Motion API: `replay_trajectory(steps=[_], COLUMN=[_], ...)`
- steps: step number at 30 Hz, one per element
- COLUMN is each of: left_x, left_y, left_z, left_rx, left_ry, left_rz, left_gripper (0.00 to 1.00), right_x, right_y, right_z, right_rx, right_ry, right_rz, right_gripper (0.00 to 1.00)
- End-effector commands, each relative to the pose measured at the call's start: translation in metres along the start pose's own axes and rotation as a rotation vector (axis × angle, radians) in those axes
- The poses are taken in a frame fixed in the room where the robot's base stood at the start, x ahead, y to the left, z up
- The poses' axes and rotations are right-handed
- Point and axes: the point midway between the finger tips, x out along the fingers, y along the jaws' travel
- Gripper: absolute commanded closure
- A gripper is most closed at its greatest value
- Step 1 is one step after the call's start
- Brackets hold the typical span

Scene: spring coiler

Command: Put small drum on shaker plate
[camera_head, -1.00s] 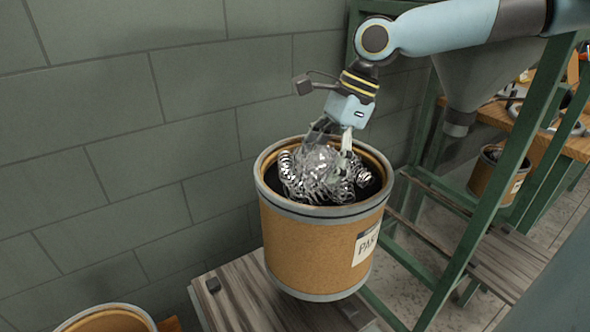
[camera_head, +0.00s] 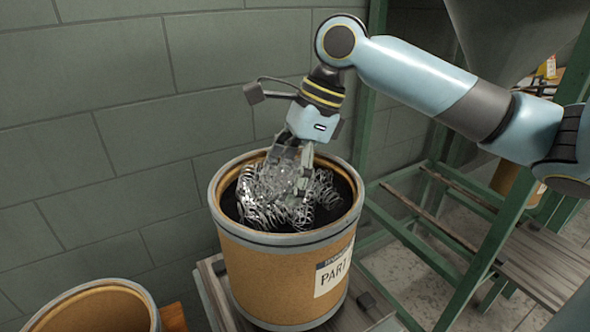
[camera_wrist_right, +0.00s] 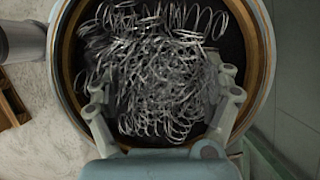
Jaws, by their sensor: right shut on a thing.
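The small drum (camera_head: 255,270) is a tan, open container with a grey rim and a "PART" label. Coiled silver springs (camera_head: 275,195) fill its top. My right gripper (camera_head: 293,180) reaches down inside the rim, its fingers spread around the springs, and the drum moves with it. The wrist view shows the fingers (camera_wrist_right: 160,105) among the springs (camera_wrist_right: 165,60); their exact contact is hidden. A slatted wooden plate with dark corner blocks, apparently the shaker plate (camera_head: 375,318), lies beneath the drum. I cannot tell whether they touch. My left gripper is out of view.
Another tan drum (camera_head: 97,290) stands at the lower left. A green frame (camera_head: 490,230) with a wooden shelf (camera_head: 535,262) and a grey hopper (camera_head: 510,45) stands at the right. A grey block wall (camera_head: 120,140) rises close behind.

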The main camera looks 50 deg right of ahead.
Motion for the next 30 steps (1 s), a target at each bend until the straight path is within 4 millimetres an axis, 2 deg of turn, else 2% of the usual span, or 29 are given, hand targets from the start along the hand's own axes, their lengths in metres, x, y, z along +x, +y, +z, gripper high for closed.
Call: replay_trajectory(steps=[9,16,17,21,30], left_x=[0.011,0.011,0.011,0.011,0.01], left_y=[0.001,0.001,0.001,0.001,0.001], left_z=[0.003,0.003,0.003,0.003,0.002], left_rx=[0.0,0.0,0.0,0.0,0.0], left_ry=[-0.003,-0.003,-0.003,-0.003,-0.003], left_rz=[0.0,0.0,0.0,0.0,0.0], left_gripper=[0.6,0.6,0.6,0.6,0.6], right_x=[0.034,0.035,0.036,0.036,0.032], right_y=[0.0,0.0,0.0,0.0,0.0], right_z=[-0.013,-0.014,-0.015,-0.015,-0.015], right_rx=[0.001,-0.002,0.001,0.001,0.0], right_ry=[-0.003,-0.002,0.001,0.001,0.001], right_rz=[0.001,-0.001,0.002,0.001,0.0], right_gripper=[0.75,0.75,0.15,0.0,0.0])
